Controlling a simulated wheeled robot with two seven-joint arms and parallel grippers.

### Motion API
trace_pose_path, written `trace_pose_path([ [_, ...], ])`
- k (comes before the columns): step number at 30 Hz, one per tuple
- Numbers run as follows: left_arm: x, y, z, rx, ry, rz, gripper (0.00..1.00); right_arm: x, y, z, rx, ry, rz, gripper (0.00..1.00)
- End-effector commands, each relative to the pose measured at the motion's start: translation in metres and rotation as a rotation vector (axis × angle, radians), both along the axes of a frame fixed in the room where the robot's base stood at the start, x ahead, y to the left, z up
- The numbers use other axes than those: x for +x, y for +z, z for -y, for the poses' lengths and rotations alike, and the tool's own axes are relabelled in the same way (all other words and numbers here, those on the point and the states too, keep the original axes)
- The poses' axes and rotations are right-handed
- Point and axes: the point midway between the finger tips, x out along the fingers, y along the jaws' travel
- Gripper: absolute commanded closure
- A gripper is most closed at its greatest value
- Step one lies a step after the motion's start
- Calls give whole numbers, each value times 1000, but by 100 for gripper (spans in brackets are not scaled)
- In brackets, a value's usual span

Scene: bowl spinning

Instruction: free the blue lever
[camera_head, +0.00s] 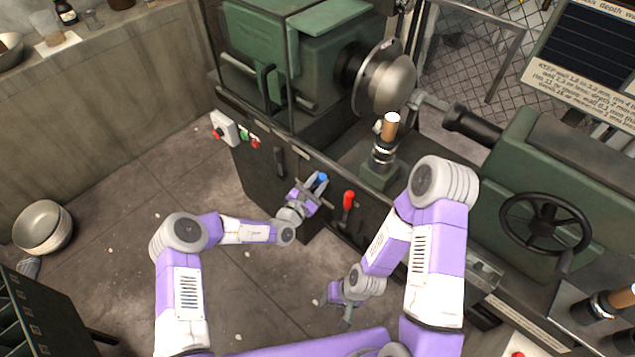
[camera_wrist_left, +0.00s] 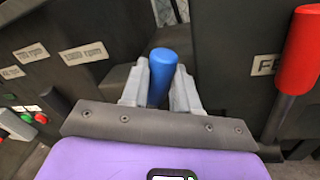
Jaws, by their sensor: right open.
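The blue lever (camera_head: 323,177) stands out from the dark front of the machine. In the left wrist view its blue knob (camera_wrist_left: 161,76) is upright between two grey fingers. My left gripper (camera_head: 313,187) is shut on it, one finger against each side; in the wrist view the fingers (camera_wrist_left: 160,88) flank the knob. The knob's lower part and the lever's shaft are hidden by my gripper. My right gripper (camera_head: 346,318) is open and empty, hanging low over the floor, well apart from the lever.
A red lever (camera_head: 348,200) stands just right of the blue one, also in the wrist view (camera_wrist_left: 300,52). A switch box (camera_head: 224,128) with buttons is on the left of the machine front. A metal bowl (camera_head: 43,226) is at far left. The floor between is mostly clear.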

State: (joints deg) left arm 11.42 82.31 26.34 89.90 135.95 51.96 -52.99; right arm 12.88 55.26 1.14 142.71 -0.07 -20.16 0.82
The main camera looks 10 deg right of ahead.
Motion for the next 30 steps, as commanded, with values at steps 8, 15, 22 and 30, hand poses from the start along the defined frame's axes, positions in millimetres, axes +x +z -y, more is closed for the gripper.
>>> trace_pose_path([
  [8, 0, 0, 0, 0, 0, 0, 100, 0, 0, 0, 0, 0, 0, 57],
  [15, 4, 4, -4, -28, 0, -36, 100, 0, 7, 0, 0, 0, 0, 57],
  [22, 16, 10, -13, -113, 2, -145, 100, 0, 22, 0, 0, 0, 0, 57],
  [30, 34, 12, -27, -236, 1, -304, 100, 0, 29, 0, 0, 0, 0, 57],
])
